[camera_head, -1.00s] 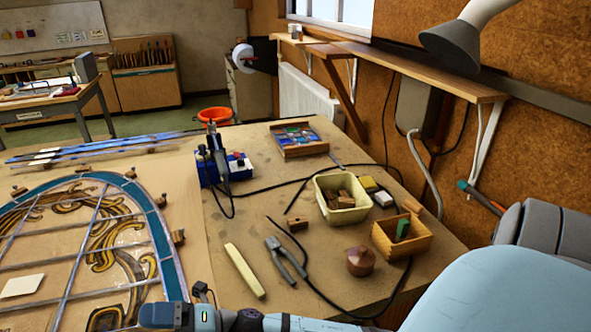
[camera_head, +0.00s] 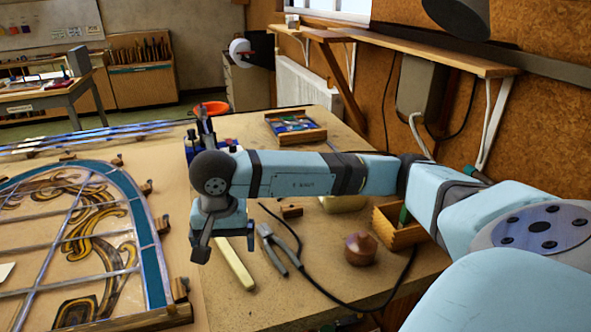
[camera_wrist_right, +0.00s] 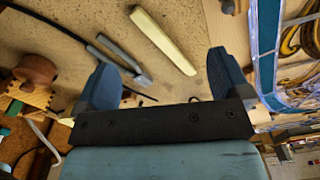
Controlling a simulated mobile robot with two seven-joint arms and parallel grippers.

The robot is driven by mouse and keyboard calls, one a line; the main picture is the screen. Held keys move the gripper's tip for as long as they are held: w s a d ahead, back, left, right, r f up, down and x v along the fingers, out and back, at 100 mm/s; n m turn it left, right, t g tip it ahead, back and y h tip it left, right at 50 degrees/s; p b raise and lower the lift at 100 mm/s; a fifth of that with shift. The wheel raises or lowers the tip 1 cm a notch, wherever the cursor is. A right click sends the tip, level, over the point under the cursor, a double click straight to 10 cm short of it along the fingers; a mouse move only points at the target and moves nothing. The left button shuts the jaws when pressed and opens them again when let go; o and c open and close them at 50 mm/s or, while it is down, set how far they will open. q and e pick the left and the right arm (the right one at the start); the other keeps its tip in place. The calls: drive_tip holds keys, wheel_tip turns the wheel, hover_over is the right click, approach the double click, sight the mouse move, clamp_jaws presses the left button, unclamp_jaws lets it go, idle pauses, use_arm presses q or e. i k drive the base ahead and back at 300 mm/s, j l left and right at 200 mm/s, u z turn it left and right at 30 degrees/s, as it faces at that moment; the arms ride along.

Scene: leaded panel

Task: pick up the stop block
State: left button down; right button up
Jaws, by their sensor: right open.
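A small wooden block with a knob on top (camera_head: 291,211) lies on the bench beyond the pliers; it looks like the stop block. Similar blocks, such as one at the panel's edge (camera_head: 181,289), stand around the leaded panel, so I cannot tell for sure which is meant. My right gripper (camera_head: 226,243) is open and empty, fingers down, above the bench and left of the loose block. In the right wrist view its fingers (camera_wrist_right: 160,64) are spread apart, with bench surface between them. My left gripper is not in view.
A pale yellow bar (camera_head: 235,266) and pliers (camera_head: 273,246) lie close to the gripper. A brown knobbed object (camera_head: 360,250), a wooden box (camera_head: 391,231) and a mostly hidden cream tub (camera_head: 343,203) are to the right. The leaded panel (camera_head: 134,218) lies left.

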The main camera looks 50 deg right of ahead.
sight(293, 209)
drive_tip(key=i+l, duration=0.1)
drive_tip(key=l, duration=0.55)
drive_tip(key=i+l, duration=0.1)
drive_tip(key=l, duration=0.55)
